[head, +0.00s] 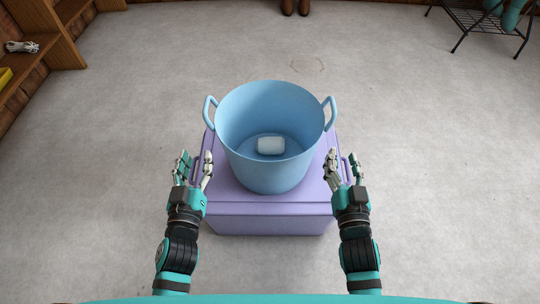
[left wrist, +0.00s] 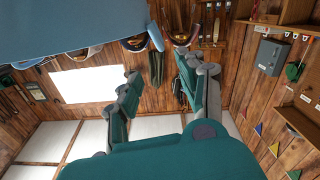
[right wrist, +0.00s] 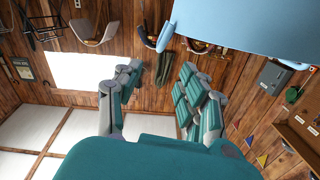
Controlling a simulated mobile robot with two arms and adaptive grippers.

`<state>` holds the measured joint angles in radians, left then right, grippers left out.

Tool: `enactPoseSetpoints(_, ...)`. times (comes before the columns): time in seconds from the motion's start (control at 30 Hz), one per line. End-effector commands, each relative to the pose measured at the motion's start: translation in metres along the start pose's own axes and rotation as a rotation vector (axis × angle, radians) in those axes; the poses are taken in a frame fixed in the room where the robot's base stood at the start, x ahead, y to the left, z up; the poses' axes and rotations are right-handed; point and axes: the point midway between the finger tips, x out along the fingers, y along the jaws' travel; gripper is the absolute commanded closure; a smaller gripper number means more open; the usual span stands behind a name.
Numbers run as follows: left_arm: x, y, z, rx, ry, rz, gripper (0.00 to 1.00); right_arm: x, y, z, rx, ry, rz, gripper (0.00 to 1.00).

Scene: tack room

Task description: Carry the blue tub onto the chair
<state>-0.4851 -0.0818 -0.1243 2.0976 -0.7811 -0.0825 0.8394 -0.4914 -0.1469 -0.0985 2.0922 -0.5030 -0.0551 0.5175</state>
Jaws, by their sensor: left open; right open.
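The blue tub (head: 232,135) stands upright on a purple box (head: 270,222), with one loop handle on its left and one on its right. A small white block (head: 271,145) lies on its floor. My left gripper (head: 194,163) is open and empty, below and left of the tub's left handle. My right gripper (head: 344,163) is open and empty, below and right of the right handle. Both are apart from the tub. The tub's side also shows in the left wrist view (left wrist: 75,25) and right wrist view (right wrist: 245,25).
A wooden shelf (head: 62,35) stands at the far left, with a bundled pale cord (head: 22,46). A black wire rack (head: 480,20) stands at the far right. Brown boots (head: 295,6) stand at the back. The grey floor around the box is clear.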

Motion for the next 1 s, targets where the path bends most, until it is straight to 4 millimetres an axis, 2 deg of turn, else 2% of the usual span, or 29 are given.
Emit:
enactPoseSetpoints(0.13, -0.001, 0.000, -0.007, -0.004, 0.018, 0.000, 0.60, -0.001, 0.001, -0.007, 0.002, 0.018, 0.002, 0.60)
enactPoseSetpoints(0.47, 0.007, 0.000, -0.007, -0.003, 0.017, 0.001, 0.60, 0.006, 0.000, -0.007, 0.002, 0.016, 0.001, 0.60)
enactPoseSetpoints(0.67, 0.037, 0.001, -0.008, -0.002, 0.019, 0.003, 0.60, 0.037, 0.000, -0.008, 0.001, 0.018, 0.000, 0.60)
enactPoseSetpoints(1.0, 0.106, 0.001, -0.009, -0.001, 0.018, 0.002, 0.60, 0.106, 0.000, -0.009, 0.000, 0.017, 0.000, 0.60)
